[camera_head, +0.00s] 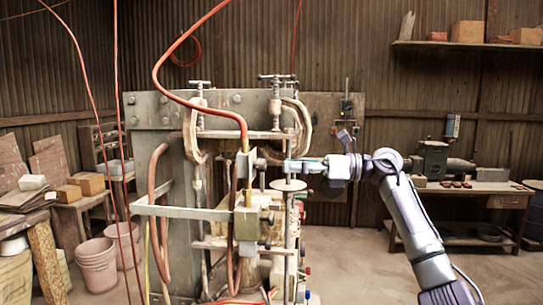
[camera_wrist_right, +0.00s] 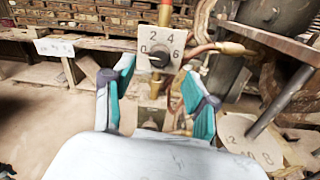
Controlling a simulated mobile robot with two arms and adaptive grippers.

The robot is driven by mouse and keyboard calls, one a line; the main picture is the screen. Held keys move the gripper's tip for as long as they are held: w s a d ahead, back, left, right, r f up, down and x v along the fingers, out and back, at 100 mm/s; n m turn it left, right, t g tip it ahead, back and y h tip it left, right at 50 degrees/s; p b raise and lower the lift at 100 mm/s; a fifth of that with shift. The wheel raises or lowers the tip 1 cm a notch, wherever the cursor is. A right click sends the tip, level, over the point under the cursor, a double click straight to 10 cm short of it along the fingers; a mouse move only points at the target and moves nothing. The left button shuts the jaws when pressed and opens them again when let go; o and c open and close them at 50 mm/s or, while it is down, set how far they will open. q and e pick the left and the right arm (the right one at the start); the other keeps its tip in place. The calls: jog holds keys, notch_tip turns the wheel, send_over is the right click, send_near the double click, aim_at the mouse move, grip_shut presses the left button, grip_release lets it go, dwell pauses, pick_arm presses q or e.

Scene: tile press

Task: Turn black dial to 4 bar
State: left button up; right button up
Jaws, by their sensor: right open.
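In the right wrist view, a black dial (camera_wrist_right: 158,59) sits on a pale square plate (camera_wrist_right: 170,43) marked 0, 2, 4 and 6. Which number the dial points to is too small to tell. My right gripper (camera_wrist_right: 158,70) is open, its teal fingers on either side of the lower part of the plate, with the dial between and beyond the tips. Contact cannot be told. In the head view my right gripper (camera_head: 296,166) reaches leftward to the press (camera_head: 157,125); the dial cannot be made out there. My left gripper is out of view.
A second numbered plate (camera_wrist_right: 252,147) shows at the lower right of the wrist view. Hoses (camera_head: 165,75), clamps (camera_head: 289,125) and a round disc (camera_head: 288,185) crowd the press. A workbench (camera_head: 475,188) stands at the right; open floor lies in front of it.

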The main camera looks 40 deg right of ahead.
aim_at(260, 166)
jog(key=p+x, duration=0.1)
jog(key=x, duration=0.4)
jog(key=shift+w+a+p, duration=0.1)
jog(key=shift+a+p, duration=0.05)
jog(key=shift+p, duration=0.25)
grip_shut()
